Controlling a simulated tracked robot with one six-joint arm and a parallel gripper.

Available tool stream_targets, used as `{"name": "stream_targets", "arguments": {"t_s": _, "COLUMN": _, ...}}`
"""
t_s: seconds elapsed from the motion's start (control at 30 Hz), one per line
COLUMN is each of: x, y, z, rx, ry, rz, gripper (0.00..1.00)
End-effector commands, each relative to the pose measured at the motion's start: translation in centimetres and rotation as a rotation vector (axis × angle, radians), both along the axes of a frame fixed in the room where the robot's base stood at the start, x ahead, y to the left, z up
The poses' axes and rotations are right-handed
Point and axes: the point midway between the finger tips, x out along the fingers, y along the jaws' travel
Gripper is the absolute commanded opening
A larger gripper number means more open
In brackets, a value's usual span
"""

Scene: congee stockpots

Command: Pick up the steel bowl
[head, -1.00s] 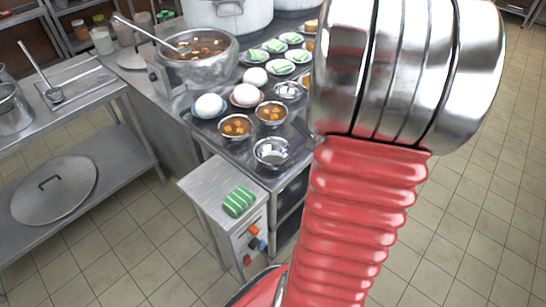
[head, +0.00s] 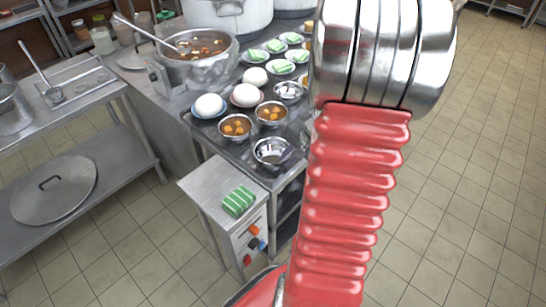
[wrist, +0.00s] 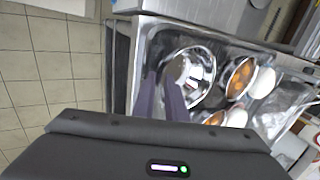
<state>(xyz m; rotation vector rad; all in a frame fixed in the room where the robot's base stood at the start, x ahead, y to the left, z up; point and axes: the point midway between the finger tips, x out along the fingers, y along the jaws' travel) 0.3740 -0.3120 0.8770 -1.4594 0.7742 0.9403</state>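An empty, shiny steel bowl (head: 272,151) sits at the near corner of the steel counter in the head view. It also shows in the wrist view (wrist: 203,62), just beyond my fingertips. My gripper (wrist: 164,72) has two dark fingers with a gap between them, and nothing is seen held there. The fingers overlap the near-left part of the bowl in the wrist view; whether they touch it I cannot tell. A second steel bowl (head: 289,91) with pale contents stands farther back. My arm hides the counter's right side in the head view.
Two bowls of orange cubes (head: 236,126) (head: 271,113) and white round items on plates (head: 209,105) stand close by. A large pot (head: 199,65) with a ladle is behind. A green striped cloth (head: 239,200) lies on the lower side unit. Open floor is at right.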

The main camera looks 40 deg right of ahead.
Motion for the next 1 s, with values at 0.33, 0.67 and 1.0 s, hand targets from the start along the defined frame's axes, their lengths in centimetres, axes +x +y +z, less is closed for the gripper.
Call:
{"name": "stream_targets", "arguments": {"t_s": 0.33, "x": 1.3, "y": 0.1, "z": -2.4, "rx": 0.000, "ry": 0.001, "rz": -0.001, "gripper": 0.12}}
{"name": "stream_targets", "arguments": {"t_s": 0.67, "x": 1.3, "y": 0.1, "z": -2.4, "rx": -0.001, "ry": 0.001, "rz": -0.001, "gripper": 0.12}}
{"name": "stream_targets", "arguments": {"t_s": 1.0, "x": 1.2, "y": 0.1, "z": -2.4, "rx": 0.000, "ry": 0.001, "rz": -0.002, "gripper": 0.01}}
